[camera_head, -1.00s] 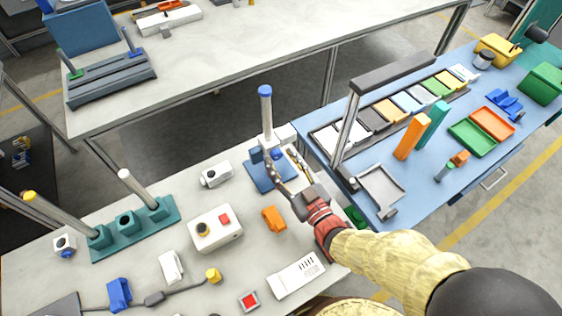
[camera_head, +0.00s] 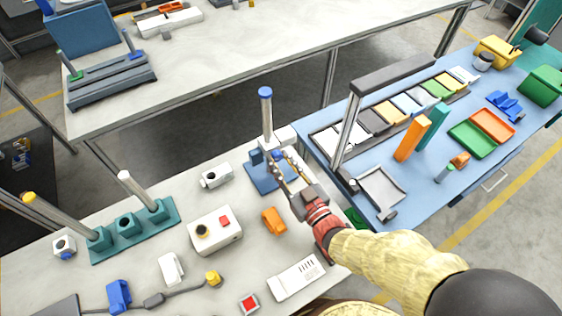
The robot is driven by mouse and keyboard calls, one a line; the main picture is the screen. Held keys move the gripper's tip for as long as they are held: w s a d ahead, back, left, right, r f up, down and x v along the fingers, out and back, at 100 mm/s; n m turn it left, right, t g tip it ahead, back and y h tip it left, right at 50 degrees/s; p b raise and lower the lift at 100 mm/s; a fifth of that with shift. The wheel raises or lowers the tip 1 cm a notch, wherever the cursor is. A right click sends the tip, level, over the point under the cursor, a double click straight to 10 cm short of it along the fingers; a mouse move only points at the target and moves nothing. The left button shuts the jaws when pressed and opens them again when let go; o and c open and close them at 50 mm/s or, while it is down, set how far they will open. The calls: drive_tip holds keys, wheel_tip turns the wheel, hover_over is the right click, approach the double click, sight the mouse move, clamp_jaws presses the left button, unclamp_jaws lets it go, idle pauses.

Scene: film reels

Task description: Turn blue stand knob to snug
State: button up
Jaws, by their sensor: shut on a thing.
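The blue stand (camera_head: 258,181) sits on the white table near its right edge, with a grey upright post (camera_head: 266,115) topped by a blue cap (camera_head: 265,92). A small blue knob (camera_head: 276,156) is at the base of the post, on its near right side. My gripper (camera_head: 276,160) reaches in from the lower right, its two fingers on either side of the knob and shut on it. The fingers hide part of the knob, and its turn angle cannot be read.
An orange block (camera_head: 273,220) and a white box with a red button (camera_head: 215,231) lie left of my arm. A white camera-like block (camera_head: 216,175) stands left of the stand. The blue table (camera_head: 420,215) adjoins on the right.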

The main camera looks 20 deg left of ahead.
clamp_jaws()
drive_tip(key=shift+f+n+b, duration=0.1)
drive_tip(key=shift+n+b, duration=0.9)
drive_tip(key=n+b, duration=0.5)
drive_tip(key=n, duration=0.1)
drive_tip(key=shift+n, duration=0.4)
drive_tip(key=shift+n+b, duration=0.4)
drive_tip(key=shift+n, duration=1.1)
drive_tip(key=o, duration=0.9)
unclamp_jaws()
